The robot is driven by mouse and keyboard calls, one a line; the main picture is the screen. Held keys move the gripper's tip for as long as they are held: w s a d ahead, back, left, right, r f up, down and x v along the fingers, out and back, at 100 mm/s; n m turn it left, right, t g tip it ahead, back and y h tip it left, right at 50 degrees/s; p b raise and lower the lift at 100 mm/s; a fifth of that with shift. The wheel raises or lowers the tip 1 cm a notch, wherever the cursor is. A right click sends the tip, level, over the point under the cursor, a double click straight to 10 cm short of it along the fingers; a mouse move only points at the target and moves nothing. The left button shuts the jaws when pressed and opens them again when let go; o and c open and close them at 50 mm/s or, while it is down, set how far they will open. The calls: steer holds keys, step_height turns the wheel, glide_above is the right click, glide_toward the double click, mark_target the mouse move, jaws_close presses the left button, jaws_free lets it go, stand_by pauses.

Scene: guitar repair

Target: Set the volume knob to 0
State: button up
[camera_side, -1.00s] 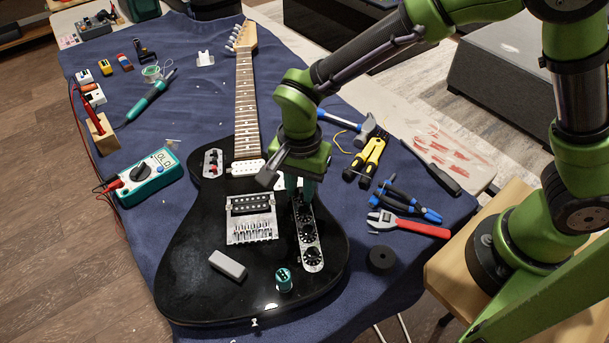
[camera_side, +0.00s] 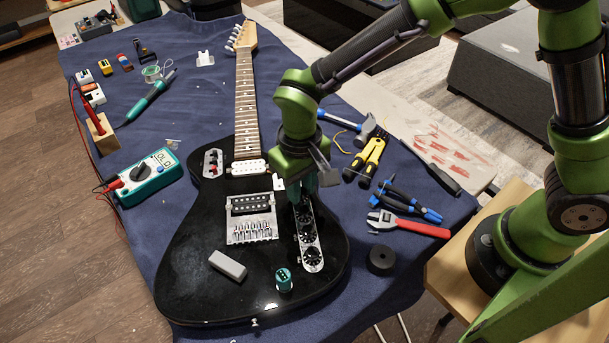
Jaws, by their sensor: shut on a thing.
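A black electric guitar (camera_side: 190,262) lies on its back on the blue cloth. On its right side is a silver control plate (camera_side: 319,267) with a row of black knobs. The lowest knob (camera_side: 312,254) and the middle knob (camera_side: 308,236) are in clear view. My gripper (camera_side: 302,201) points down at the upper end of the plate and is shut on the knob there. That knob is mostly hidden by the fingers, and its markings cannot be read. I cannot tell from labels which knob is the volume knob.
A grey block (camera_side: 228,265) and a small teal-sided part (camera_side: 284,280) lie on the guitar body. A black roll (camera_side: 381,259), a red wrench (camera_side: 410,224), blue-handled pliers (camera_side: 405,200) and yellow wire strippers (camera_side: 371,160) lie to the right. A teal multimeter (camera_side: 150,178) is at left.

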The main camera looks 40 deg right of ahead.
steer(key=o, duration=0.5)
steer(key=shift+r, duration=3.55)
steer(key=shift+r, duration=2.95)
